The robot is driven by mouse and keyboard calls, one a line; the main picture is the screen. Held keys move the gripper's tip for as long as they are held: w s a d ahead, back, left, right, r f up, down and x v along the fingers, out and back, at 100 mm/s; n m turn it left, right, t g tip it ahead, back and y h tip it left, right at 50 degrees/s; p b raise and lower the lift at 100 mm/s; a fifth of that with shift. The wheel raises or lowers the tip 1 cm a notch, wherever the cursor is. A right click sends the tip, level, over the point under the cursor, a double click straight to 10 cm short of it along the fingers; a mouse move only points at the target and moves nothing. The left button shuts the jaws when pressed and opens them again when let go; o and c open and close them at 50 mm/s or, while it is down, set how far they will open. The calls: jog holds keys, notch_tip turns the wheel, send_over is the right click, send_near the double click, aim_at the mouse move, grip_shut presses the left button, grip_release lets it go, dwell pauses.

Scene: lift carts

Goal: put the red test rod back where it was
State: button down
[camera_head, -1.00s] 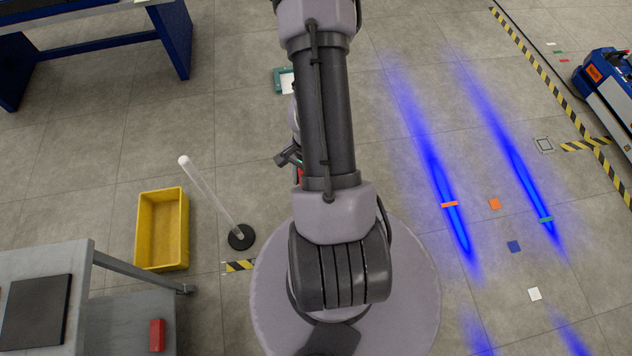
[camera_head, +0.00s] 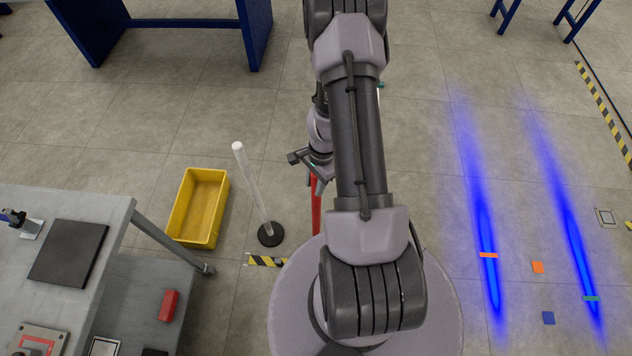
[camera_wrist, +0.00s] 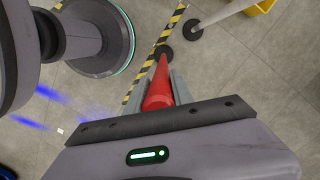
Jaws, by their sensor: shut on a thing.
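The red test rod (camera_wrist: 160,88) is between the two grey fingers of my gripper (camera_wrist: 166,76) in the wrist view, and the gripper is shut on it. The rod runs away from the camera toward a black disc (camera_wrist: 164,51) near the floor. I cannot tell whether the disc is fixed to the rod or apart from it. In the head view the rod (camera_head: 316,205) hangs about upright beside my arm, its lower end hidden by my own body. A pale upright tube (camera_head: 253,187) on a black round base (camera_head: 270,235) stands to its left.
A yellow bin (camera_head: 200,207) is on the floor left of the tube. A grey workbench (camera_head: 100,205) fills the lower left, with a red block (camera_head: 169,305) on its lower shelf. A blue-legged table (camera_head: 180,24) is behind. Striped tape (camera_head: 267,261) marks the floor.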

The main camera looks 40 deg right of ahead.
jog(key=shift+f+b, duration=0.3)
jog(key=shift+b, duration=0.1)
jog(key=c, duration=1.1)
grip_release()
